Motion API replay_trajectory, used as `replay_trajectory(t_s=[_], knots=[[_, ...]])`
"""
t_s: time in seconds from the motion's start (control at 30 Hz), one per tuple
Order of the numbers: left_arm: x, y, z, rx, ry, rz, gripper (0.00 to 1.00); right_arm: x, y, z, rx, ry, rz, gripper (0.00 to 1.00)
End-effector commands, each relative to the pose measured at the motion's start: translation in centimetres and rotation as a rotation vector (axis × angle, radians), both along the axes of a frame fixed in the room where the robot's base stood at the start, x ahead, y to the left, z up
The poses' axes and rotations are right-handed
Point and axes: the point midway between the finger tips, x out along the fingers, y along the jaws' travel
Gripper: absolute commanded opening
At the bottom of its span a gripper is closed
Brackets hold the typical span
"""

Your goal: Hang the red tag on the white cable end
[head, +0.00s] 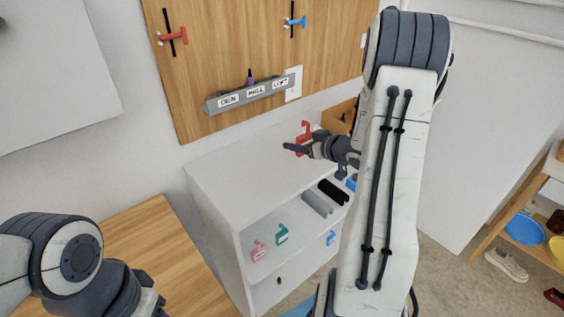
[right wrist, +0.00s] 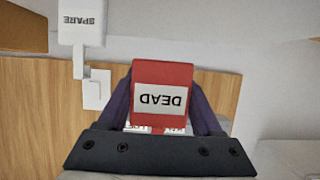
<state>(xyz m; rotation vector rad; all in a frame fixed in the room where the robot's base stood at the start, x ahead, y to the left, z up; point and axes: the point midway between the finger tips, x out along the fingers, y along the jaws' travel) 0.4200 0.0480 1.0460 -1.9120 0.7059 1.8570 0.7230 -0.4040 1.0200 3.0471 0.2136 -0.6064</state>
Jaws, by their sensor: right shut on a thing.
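The red tag (head: 304,132) is held in my right gripper (head: 308,150), above the white cabinet top. In the right wrist view the red tag (right wrist: 164,73) sits between both fingers, and its white label reads DEAD, upside down. A white piece marked SPARE (right wrist: 83,22) and a small white block (right wrist: 97,90) show at the upper left there, apart from the tag. I cannot tell which part is the white cable end. My left gripper (head: 150,302) is only partly in view at the bottom left, and its jaws are unclear.
A grey strip (head: 225,100) with labels DEN, HALL and LOFT is on the wooden wall panel (head: 215,60), with a dark purple piece (head: 250,77) on it. The white cabinet (head: 220,175) holds pink (head: 259,251), green (head: 282,235) and blue (head: 331,238) tags. A wooden table (head: 150,235) stands left.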

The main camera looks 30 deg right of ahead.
Motion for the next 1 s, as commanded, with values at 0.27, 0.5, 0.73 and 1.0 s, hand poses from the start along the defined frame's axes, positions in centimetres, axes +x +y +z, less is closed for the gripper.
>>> replay_trajectory(t_s=[0.27, 0.5, 0.73, 1.0], knots=[[0.0, 0.0, 0.1, 0.000, 0.000, 0.000, 0.53, 3.1, 3.8, -2.9, 0.001, 0.002, 0.003, 0.12], [0.0, 0.0, 0.2, 0.000, 0.000, 0.000, 0.53, 3.5, 4.2, -5.2, 0.003, 0.004, 0.000, 0.12], [0.0, 0.0, 0.4, 0.000, 0.000, 0.000, 0.53, 3.4, 4.1, -7.2, -0.001, 0.001, -0.001, 0.12], [0.0, 0.0, 0.2, 0.000, 0.000, 0.000, 0.53, 3.4, 4.0, -7.4, -0.001, 0.001, -0.001, 0.12]])
